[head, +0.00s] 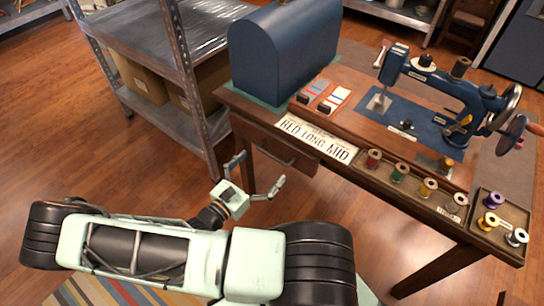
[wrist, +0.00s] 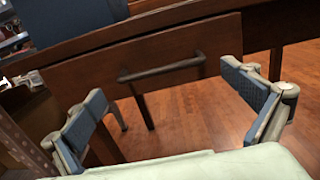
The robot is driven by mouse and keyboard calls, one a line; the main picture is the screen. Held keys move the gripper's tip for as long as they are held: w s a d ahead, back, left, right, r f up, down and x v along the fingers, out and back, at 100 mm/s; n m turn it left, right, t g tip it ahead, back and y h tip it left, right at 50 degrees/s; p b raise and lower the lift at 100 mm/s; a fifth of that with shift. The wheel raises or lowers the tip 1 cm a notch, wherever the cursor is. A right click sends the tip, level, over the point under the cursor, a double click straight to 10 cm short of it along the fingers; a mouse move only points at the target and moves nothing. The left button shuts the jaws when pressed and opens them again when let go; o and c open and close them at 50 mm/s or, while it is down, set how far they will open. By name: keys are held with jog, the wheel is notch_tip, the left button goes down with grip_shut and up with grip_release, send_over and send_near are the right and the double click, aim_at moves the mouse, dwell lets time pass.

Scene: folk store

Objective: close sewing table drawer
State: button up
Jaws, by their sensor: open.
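The sewing table (head: 400,195) is dark wood and stands at the right in the head view. Its drawer front (head: 262,137) is below the left part of the tabletop, with a dark bar handle (head: 274,154). In the wrist view the drawer front (wrist: 215,42) and handle (wrist: 162,68) face me. The front seems to stand slightly out from the table frame; how far is unclear. My gripper (head: 257,173) is open and empty just in front of the drawer. Its spread fingers (wrist: 165,83) lie either side of the handle in the wrist view, with no contact visible.
A metal shelf (head: 180,65) with cardboard boxes stands close on the left. On the table are a blue sewing machine (head: 450,90), a blue domed cover (head: 283,50), a sign (head: 315,138) and several thread spools. Wooden floor (head: 60,150) is clear at left.

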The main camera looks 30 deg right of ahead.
aim_at(272, 156)
jog(key=x, duration=0.5)
jog(key=c, duration=1.4)
jog(key=p+x, duration=0.1)
jog(key=x, duration=0.5)
jog(key=shift+r, duration=0.1)
jog(key=o, duration=1.4)
jog(key=shift+w+d, duration=0.1)
